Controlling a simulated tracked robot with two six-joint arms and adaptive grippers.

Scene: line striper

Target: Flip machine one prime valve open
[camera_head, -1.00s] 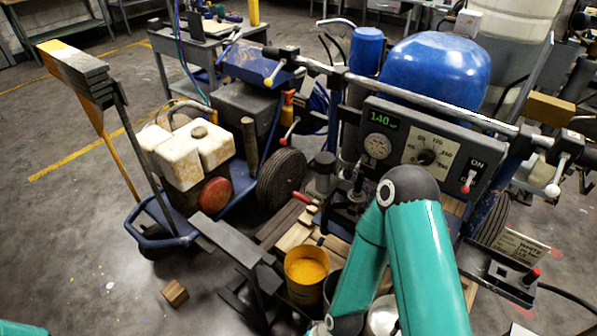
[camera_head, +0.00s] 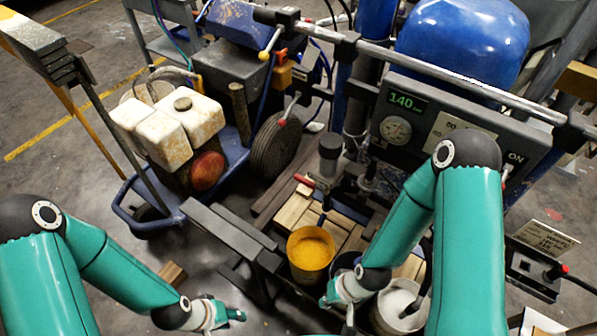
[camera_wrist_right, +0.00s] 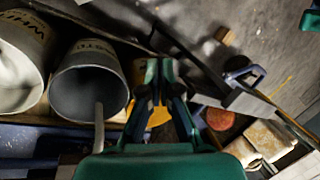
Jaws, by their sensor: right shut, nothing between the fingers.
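A line-striping machine with a blue tank (camera_head: 465,45) and a dark control panel (camera_head: 400,127) reading 140 stands at the right. A small red-handled lever (camera_head: 304,181) sits low by its pump (camera_head: 329,150); I cannot tell whether it is the prime valve or how it is set. My right gripper (camera_head: 328,299) is below the lever, beside the yellow paint bucket (camera_head: 310,253), apart from the lever. In the right wrist view its fingers (camera_wrist_right: 160,72) are together and empty. My left gripper (camera_head: 238,316) is low at the front, away from the machine; its opening is unclear.
A second machine with white jugs (camera_head: 165,130) and a wheel (camera_head: 275,145) stands to the left. A grey bucket (camera_wrist_right: 88,82) and a white-paint bucket (camera_head: 398,305) are close to my right gripper. A dark step frame (camera_head: 235,235) stands between my arms.

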